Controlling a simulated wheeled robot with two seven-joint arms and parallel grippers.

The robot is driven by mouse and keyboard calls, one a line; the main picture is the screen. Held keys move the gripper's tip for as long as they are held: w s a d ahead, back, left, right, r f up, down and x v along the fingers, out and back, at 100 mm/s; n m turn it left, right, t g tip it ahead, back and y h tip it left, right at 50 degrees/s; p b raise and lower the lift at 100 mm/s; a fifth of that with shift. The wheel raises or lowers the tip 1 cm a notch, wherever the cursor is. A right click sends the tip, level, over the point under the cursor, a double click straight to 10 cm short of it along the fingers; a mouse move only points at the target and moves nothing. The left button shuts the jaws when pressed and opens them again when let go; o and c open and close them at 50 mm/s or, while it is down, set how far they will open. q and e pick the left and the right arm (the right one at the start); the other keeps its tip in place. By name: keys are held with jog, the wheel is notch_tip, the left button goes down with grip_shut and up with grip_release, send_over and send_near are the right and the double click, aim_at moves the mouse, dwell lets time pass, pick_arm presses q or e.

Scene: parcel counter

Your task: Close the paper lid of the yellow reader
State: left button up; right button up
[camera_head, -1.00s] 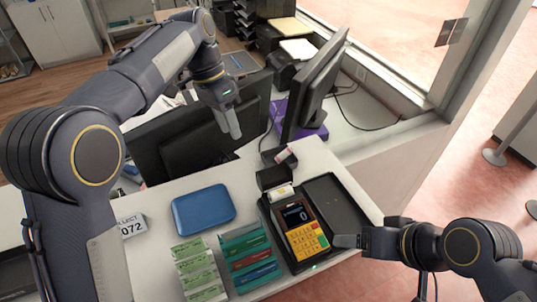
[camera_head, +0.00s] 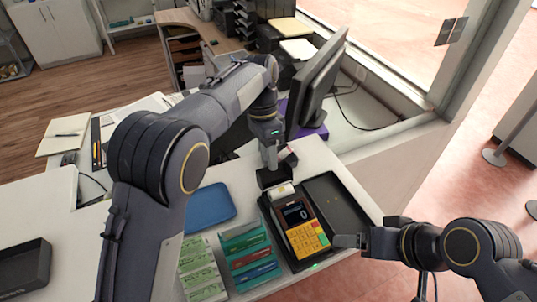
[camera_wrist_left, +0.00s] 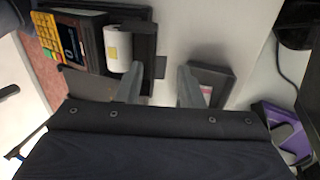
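The yellow reader (camera_head: 302,236), with its dark screen and yellow keys, lies in a black tray on the white counter. Its dark paper lid (camera_head: 271,178) stands open at the far end, behind the white paper roll (camera_head: 284,190). In the left wrist view, the roll (camera_wrist_left: 118,50) and the raised lid (camera_wrist_left: 145,45) show at top left. My left gripper (camera_head: 270,160) is above and just beyond the lid; its fingers (camera_wrist_left: 158,88) are apart with nothing between them. My right gripper (camera_head: 345,241) is low beside the reader's right edge; its finger gap is not clear.
A black tray compartment (camera_head: 338,205) is right of the reader. A monitor (camera_head: 316,85) stands behind.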

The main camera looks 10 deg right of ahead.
aim_at(276, 183)
pick_arm(q)
jog(key=shift+f, duration=0.1)
grip_shut()
jog(key=b, duration=0.1)
jog(key=s+t+b, duration=0.1)
jog(key=t+b, duration=0.1)
jog(key=shift+s+d+r+y, duration=0.3)
jog(key=shift+r+y, duration=0.05)
jog(key=shift+y, duration=0.05)
jog(key=shift+s+d+r+t+y+b, duration=0.15)
jog(key=shift+s+r+t+y+b, duration=0.1)
jog(key=shift+s+t+b, duration=0.35)
jog(key=shift+s+d+r+t+y+b, duration=0.1)
jog(key=shift+s+t+y+b, duration=0.15)
jog(key=shift+t+b, duration=0.55)
jog(key=shift+s+d+r+t+y+b, duration=0.2)
jog(key=shift+s+t+b, duration=0.25)
jog(key=shift+t, duration=0.45)
grip_release()
